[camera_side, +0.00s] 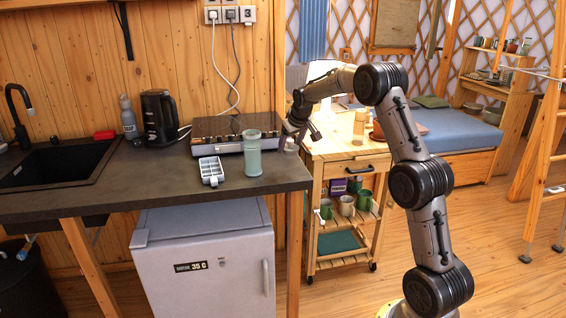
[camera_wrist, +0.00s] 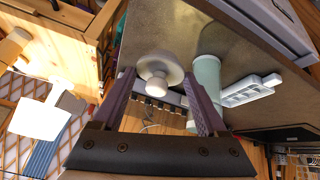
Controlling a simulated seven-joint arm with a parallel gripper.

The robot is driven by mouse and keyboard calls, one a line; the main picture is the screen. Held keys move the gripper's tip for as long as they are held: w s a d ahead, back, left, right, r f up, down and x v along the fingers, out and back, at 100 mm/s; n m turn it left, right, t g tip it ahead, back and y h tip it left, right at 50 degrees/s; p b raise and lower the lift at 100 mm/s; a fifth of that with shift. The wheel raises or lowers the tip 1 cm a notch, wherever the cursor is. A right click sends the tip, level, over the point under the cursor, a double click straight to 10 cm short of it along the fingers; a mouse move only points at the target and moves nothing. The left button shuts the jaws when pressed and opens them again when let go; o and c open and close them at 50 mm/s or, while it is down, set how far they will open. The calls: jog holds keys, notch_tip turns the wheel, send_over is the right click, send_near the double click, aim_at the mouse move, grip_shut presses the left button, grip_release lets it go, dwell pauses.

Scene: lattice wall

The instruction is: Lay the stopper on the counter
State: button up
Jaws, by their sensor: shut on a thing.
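The stopper (camera_wrist: 158,70) is a pale, rounded piece with a knob, seen in the wrist view between the two fingers of my gripper (camera_wrist: 158,80). In the side view the stopper (camera_side: 291,144) shows small below my gripper (camera_side: 292,134), at the right end of the dark counter (camera_side: 140,185). My gripper is shut on the stopper. I cannot tell whether the stopper touches the counter (camera_wrist: 160,30).
A pale green jar (camera_side: 252,155) stands left of my gripper, with a white compartment tray (camera_side: 211,171) beyond it. A cooktop (camera_side: 225,128) lies behind. A wooden trolley (camera_side: 345,165) stands right of the counter. The counter's front left is clear.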

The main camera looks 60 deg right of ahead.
jog(key=x, duration=0.7)
jog(key=shift+w+d+r, duration=0.15)
jog(key=shift+w, duration=0.3)
jog(key=shift+w+d+f, duration=0.1)
jog(key=shift+f, duration=1.55)
jog(key=shift+f, duration=0.15)
jog(key=o, duration=1.2)
jog(key=shift+o, duration=0.2)
